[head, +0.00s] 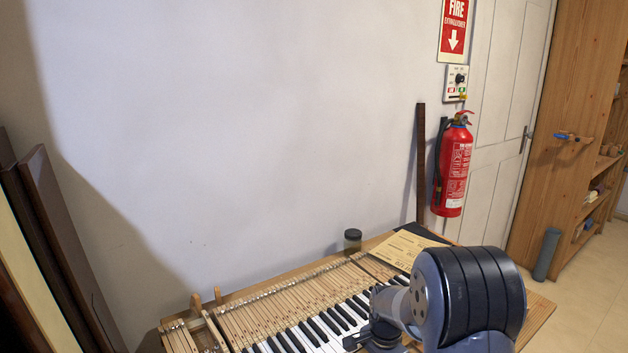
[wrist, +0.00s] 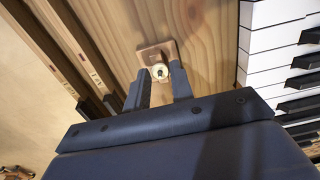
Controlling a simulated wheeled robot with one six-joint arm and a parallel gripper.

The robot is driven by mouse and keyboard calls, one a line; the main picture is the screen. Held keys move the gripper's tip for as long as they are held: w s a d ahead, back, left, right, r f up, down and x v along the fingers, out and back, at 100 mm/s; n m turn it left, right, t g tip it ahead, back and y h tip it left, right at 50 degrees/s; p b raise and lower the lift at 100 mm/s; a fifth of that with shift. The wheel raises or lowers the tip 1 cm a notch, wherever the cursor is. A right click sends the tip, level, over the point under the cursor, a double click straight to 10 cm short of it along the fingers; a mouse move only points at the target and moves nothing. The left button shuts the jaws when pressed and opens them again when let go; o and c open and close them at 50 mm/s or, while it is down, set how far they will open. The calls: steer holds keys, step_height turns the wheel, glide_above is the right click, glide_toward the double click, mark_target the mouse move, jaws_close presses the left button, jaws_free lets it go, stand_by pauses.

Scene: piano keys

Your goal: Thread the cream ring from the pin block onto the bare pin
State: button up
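In the wrist view a small wooden block (wrist: 146,54) lies on a pale plank. A small cream ring (wrist: 160,72) with a dark centre sits at the block's near edge, seemingly around a pin. My gripper (wrist: 160,84) points at it with two fingers apart. The ring lies just beyond the gap between the fingertips, and I see nothing held. In the head view my gripper (head: 372,338) is low over the keyboard, partly hidden by my arm. I cannot make out the bare pin in either view.
White and black piano keys (head: 320,330) run beside my gripper; they also show at the right of the wrist view (wrist: 275,55). A dark jar (head: 353,240) and a paper sheet (head: 408,249) lie behind. Wooden rails (wrist: 75,60) stand at the wrist view's left.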

steer(key=shift+c, duration=1.1)
steer(key=shift+r, duration=0.15)
steer(key=shift+r+p, duration=1.05)
steer(key=shift+r, duration=0.3)
steer(key=shift+r, duration=0.15)
step_height(320, 180, up, 6)
steer(key=p, duration=0.4)
steer(key=shift+f, duration=0.2)
